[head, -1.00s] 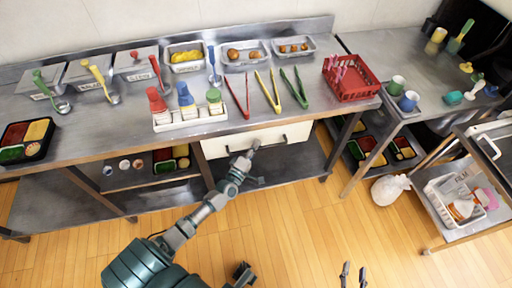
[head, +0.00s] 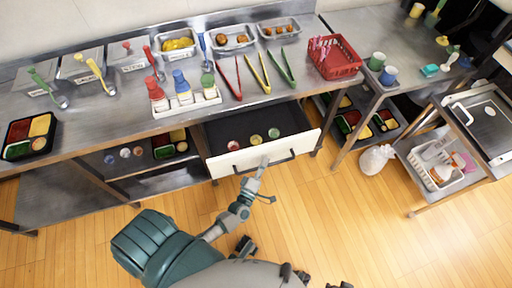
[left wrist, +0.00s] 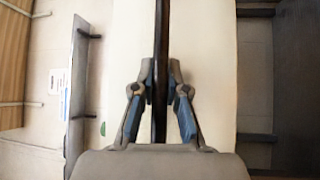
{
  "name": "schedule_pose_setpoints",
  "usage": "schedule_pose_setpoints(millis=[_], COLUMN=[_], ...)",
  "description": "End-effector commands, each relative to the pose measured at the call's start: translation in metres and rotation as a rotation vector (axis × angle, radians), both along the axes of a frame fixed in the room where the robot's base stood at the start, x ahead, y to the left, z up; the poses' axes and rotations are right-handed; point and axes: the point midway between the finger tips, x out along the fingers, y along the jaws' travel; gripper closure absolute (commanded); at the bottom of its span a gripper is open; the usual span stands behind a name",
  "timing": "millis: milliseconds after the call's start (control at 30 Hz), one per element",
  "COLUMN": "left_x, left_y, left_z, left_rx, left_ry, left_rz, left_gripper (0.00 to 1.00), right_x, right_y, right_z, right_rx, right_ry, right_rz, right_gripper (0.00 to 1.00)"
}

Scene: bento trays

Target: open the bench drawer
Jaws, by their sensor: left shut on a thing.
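The bench drawer (head: 235,164) stands pulled out from under the bench, with its white front towards me and a dark inside. A red, a yellow and a green round item lie in it. Its dark bar handle (head: 284,158) runs along the front. My left gripper (head: 264,163) is shut on the handle. In the left wrist view, both fingers of the left gripper (left wrist: 160,80) close around the dark handle bar (left wrist: 161,35), with the pale drawer front behind. Small dark parts at the bottom edge of the head view may be my right gripper; its jaws cannot be made out.
The steel bench (head: 110,118) carries a bottle rack (head: 190,107), tongs, ladles, food pans and a red basket (head: 335,58). Lower shelves hold bento trays. A white bag (head: 375,159) sits on the floor at right. The wooden floor before the drawer has free room.

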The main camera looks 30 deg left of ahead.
Motion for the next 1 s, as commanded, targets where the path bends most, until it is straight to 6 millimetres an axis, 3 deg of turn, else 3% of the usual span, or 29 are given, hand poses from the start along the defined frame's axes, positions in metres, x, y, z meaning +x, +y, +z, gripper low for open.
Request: schedule_pose_setpoints(millis=[33, 100, 400, 967, 1000], left_x=[-0.008, -0.018, -0.045, -0.053, -0.052], left_y=[-0.015, -0.026, -0.058, -0.066, -0.066], left_z=[-0.003, -0.003, -0.005, -0.006, -0.006], left_rx=[-0.006, -0.005, -0.003, -0.001, -0.001], left_ry=[0.015, 0.013, 0.014, 0.014, 0.014], left_rz=[-0.014, -0.013, -0.013, -0.012, -0.013], left_gripper=[1.0, 1.0, 1.0, 1.0, 0.8], right_x=[0.003, 0.006, 0.011, 0.011, 0.011], right_y=[0.001, 0.002, 0.003, 0.003, 0.003], right_z=[-0.006, -0.015, -0.035, -0.04, -0.04], right_rx=[0.0, 0.0, 0.002, 0.0, 0.0], right_ry=[0.0, 0.0, 0.0, 0.003, 0.003], right_rz=[0.0, 0.001, 0.002, 0.002, 0.002], right_gripper=[0.6, 0.6, 0.6, 0.6, 0.6])
